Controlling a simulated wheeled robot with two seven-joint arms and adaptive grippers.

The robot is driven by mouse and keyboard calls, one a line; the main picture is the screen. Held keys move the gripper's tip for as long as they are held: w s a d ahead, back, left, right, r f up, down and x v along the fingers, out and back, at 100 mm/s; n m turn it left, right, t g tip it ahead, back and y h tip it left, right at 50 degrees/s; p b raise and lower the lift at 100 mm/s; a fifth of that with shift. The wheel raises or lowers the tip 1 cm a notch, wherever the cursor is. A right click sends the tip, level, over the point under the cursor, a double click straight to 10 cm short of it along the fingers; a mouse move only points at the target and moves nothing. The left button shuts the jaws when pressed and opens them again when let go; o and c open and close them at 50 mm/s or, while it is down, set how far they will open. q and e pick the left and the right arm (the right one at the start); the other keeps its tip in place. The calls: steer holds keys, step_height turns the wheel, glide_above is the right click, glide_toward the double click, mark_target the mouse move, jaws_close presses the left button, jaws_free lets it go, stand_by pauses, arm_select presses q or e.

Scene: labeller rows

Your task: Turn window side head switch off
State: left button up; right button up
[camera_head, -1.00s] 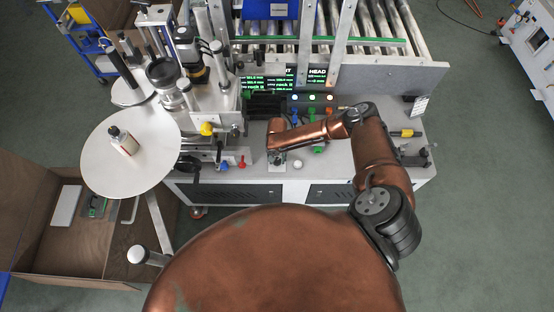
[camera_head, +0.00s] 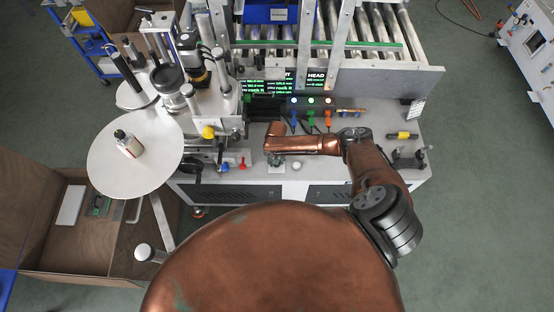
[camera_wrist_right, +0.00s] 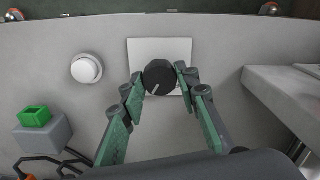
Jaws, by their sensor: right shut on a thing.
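A black round knob (camera_wrist_right: 161,79) with a white pointer line stands on a pale square plate (camera_wrist_right: 146,48) in the right wrist view. The pointer slants to the lower left. My right gripper (camera_wrist_right: 159,84) is shut on the knob, one green-and-dark finger on each side. In the head view my right arm comes in from the right, and its copper wrist hides most of the gripper and the knob on the bench front. A corner of the plate (camera_head: 276,167) shows under the wrist. My left gripper is not in view.
A white round button (camera_wrist_right: 86,68) sits left of the knob, with a green button on a grey box (camera_wrist_right: 42,131) nearby. Small displays, including one marked HEAD (camera_head: 316,78), stand behind. A round white disc (camera_head: 110,174) with a bottle is at the left. A roller conveyor (camera_head: 365,42) runs behind.

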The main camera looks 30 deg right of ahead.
steer(key=shift+s+n, duration=0.1)
steer(key=shift+n, duration=0.8)
steer(key=n, duration=0.5)
steer(key=shift+n+p, duration=0.3)
steer(key=n, duration=0.3)
steer(key=shift+f+n, duration=0.1)
steer(key=shift+n, duration=2.2)
steer(key=o, duration=1.2)
steer(key=shift+c, duration=0.2)
steer(key=shift+r, duration=0.2)
